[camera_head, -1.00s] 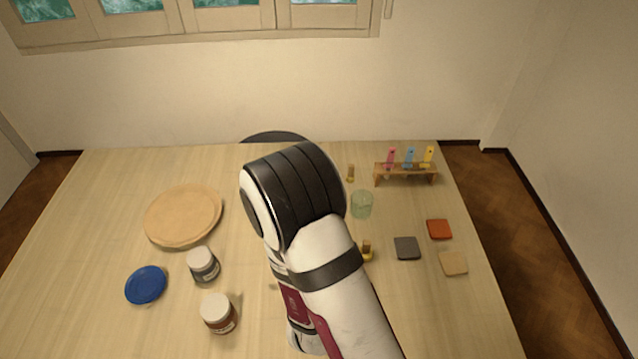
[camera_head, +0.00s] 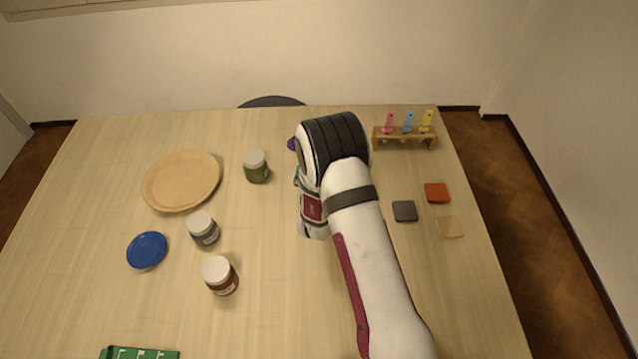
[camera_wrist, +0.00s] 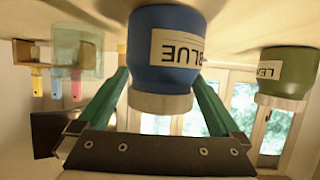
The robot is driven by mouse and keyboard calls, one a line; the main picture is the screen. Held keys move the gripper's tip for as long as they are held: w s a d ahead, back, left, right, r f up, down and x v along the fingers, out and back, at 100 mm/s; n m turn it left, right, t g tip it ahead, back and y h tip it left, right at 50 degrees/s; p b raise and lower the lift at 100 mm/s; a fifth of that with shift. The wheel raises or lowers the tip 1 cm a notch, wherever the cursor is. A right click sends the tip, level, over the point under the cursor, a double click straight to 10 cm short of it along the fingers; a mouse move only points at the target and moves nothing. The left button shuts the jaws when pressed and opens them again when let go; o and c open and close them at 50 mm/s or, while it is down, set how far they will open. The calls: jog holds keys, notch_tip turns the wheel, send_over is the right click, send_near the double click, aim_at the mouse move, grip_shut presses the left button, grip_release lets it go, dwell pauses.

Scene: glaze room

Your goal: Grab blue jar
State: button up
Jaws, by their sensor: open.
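The blue jar (camera_wrist: 172,48) has a white label reading BLUE and a pale lid. It appears upside down in the wrist view, at upper centre. My gripper (camera_wrist: 165,80) is open, with one teal finger on each side of the jar around its lid end. I cannot tell whether either finger touches it. In the head view my arm hides the jar and most of my gripper.
A green jar (camera_head: 256,167) stands left of my arm; it also shows in the wrist view (camera_wrist: 287,75). Two more white-lidded jars, grey (camera_head: 204,229) and brown (camera_head: 221,276), stand nearer. The front centre is clear.

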grip_shut()
dwell(0.4)
jog(key=shift+r, duration=0.1)
